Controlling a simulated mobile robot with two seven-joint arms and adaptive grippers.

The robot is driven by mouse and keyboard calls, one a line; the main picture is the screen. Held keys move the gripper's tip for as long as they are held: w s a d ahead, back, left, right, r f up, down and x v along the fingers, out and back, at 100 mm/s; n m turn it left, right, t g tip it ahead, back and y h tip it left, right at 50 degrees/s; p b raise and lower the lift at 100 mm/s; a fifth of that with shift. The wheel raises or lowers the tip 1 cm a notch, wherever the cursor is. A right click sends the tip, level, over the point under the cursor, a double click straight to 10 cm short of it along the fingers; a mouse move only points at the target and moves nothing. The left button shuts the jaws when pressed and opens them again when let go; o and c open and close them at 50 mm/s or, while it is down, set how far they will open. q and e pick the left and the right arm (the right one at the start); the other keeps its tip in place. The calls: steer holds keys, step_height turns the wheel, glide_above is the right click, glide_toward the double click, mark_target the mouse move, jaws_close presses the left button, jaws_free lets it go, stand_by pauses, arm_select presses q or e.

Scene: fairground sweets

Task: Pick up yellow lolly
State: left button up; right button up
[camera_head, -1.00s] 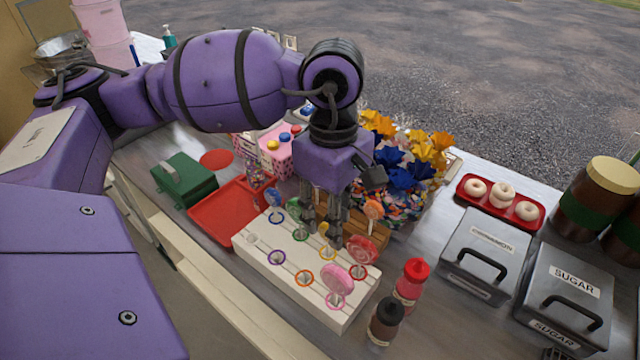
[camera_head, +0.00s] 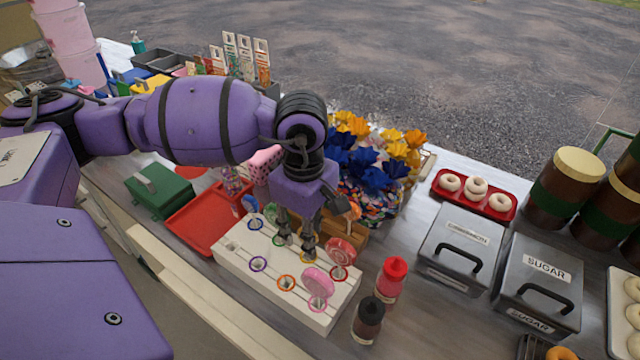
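A white lolly stand (camera_head: 240,262) with coloured rings lies on the metal counter. My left gripper (camera_head: 297,247) points down over its back row, near the yellow ring. Its two fingers are apart. No yellow lolly can be made out; the gripper hides that part of the stand. A pink lolly (camera_head: 318,282) and a red lolly (camera_head: 341,251) stand upright just right of the gripper. A blue lolly (camera_head: 250,204) stands to its left. An orange lolly (camera_head: 353,211) shows behind it. My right gripper is not in view.
A red tray (camera_head: 190,228) and a green box (camera_head: 158,193) lie left of the stand. Red (camera_head: 391,278) and dark (camera_head: 368,320) bottles stand close to its right. Blue and yellow wrapped sweets (camera_head: 380,165) crowd behind. Metal sugar bins (camera_head: 540,285) stand further right.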

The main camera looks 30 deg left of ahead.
arm_select(q)
jaws_close()
step_height(320, 180, up, 10)
steer(key=shift+r+b, duration=0.1)
steer(key=shift+b, duration=0.2)
stand_by(0.3)
